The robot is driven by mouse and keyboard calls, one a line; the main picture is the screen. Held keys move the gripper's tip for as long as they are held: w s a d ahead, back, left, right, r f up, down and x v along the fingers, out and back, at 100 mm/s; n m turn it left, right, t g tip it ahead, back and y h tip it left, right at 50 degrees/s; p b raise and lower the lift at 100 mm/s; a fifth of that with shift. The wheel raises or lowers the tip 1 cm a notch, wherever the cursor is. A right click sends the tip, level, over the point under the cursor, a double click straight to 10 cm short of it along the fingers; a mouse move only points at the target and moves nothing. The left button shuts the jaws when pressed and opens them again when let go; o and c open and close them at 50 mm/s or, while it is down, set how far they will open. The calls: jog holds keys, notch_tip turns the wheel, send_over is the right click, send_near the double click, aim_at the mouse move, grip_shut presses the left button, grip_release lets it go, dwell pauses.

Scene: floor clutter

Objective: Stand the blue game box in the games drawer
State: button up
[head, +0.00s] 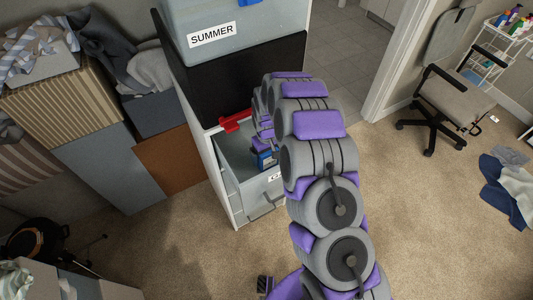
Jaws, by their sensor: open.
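The games drawer (237,178) is pulled out of a white cabinet. Its front label is partly hidden by my arm, with only "GA" showing. A blue box (265,159), probably the game box, shows in the drawer beside my arm; most of it is hidden, so I cannot tell whether it stands upright. My arm arches over the drawer from the front right.
A black drawer (245,85) and a bin labelled SUMMER (235,30) are above the games drawer. Boxes with clothes (80,90) crowd the left. An office chair (455,95) and clothes (510,185) are at right. Carpet (180,245) is clear in front of the cabinet.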

jog(key=shift+r, duration=0.1)
notch_tip(320, 180, up, 11)
jog(key=shift+f+p, duration=0.1)
jog(key=shift+p, duration=0.6)
jog(key=shift+d+r, duration=0.1)
jog(key=shift+r, duration=0.7)
jog(key=s+d+r+m, duration=0.2)
jog(key=s+d+r, duration=0.4)
jog(key=s+r, duration=0.25)
jog(key=s+d+r+m, duration=0.1)
jog(key=s+d+r, duration=0.4)
jog(key=s+r, duration=0.35)
jog(key=s+d+r+m+g, duration=0.1)
jog(key=s+d+m, duration=0.1)
jog(key=s, duration=0.9)
jog(key=s+d+r+m, duration=0.1)
jog(key=s+d, duration=0.4)
jog(key=s, duration=0.7)
jog(key=shift+s+r+m+g, duration=0.15)
jog(key=shift+r+m+g, duration=0.25)
jog(key=shift+r, duration=0.05)
